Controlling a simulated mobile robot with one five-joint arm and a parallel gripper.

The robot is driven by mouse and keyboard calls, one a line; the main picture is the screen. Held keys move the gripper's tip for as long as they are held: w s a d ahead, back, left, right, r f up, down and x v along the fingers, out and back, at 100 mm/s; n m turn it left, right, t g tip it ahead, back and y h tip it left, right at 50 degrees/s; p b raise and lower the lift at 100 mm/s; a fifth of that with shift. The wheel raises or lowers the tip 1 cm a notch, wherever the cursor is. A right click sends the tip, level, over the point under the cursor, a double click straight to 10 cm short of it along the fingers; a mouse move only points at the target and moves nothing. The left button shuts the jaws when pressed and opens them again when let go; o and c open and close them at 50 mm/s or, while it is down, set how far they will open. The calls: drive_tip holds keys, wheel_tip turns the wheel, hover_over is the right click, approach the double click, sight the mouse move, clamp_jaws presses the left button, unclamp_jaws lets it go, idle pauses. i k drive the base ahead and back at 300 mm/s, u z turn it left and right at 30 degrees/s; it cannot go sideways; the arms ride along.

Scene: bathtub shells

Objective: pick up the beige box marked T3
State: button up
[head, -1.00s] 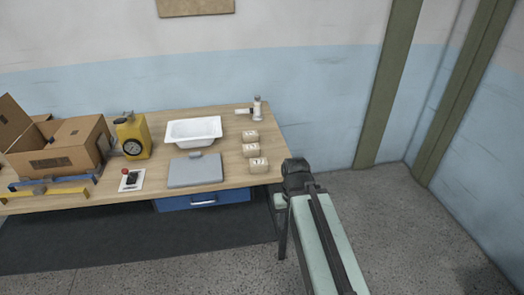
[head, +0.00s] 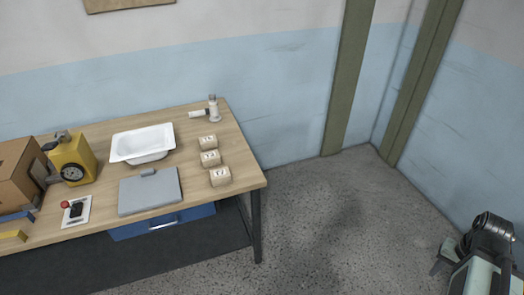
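Three small beige boxes stand in a row near the right end of the wooden table. The far box (head: 208,142), the middle box (head: 210,158) and the near box (head: 220,176) each carry a dark mark on top, too small to read, so I cannot tell which is T3. My gripper (head: 442,262) is at the lower right, over the floor and well to the right of the table, apart from all the boxes. Its fingers are only partly in view and small, and nothing shows between them.
A white tub shell (head: 142,143), a grey flat plate (head: 150,192) and a yellow gauge device (head: 72,160) lie left of the boxes. A white fitting (head: 212,108) stands behind them. A cardboard box (head: 14,175) is at far left. The floor right of the table (head: 235,130) is clear.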

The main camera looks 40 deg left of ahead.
sight(210, 159)
drive_tip(key=z, duration=0.3)
drive_tip(key=k, duration=1.7)
drive_tip(key=u, duration=2.5)
drive_tip(key=i, duration=1.05)
drive_tip(key=z, duration=0.05)
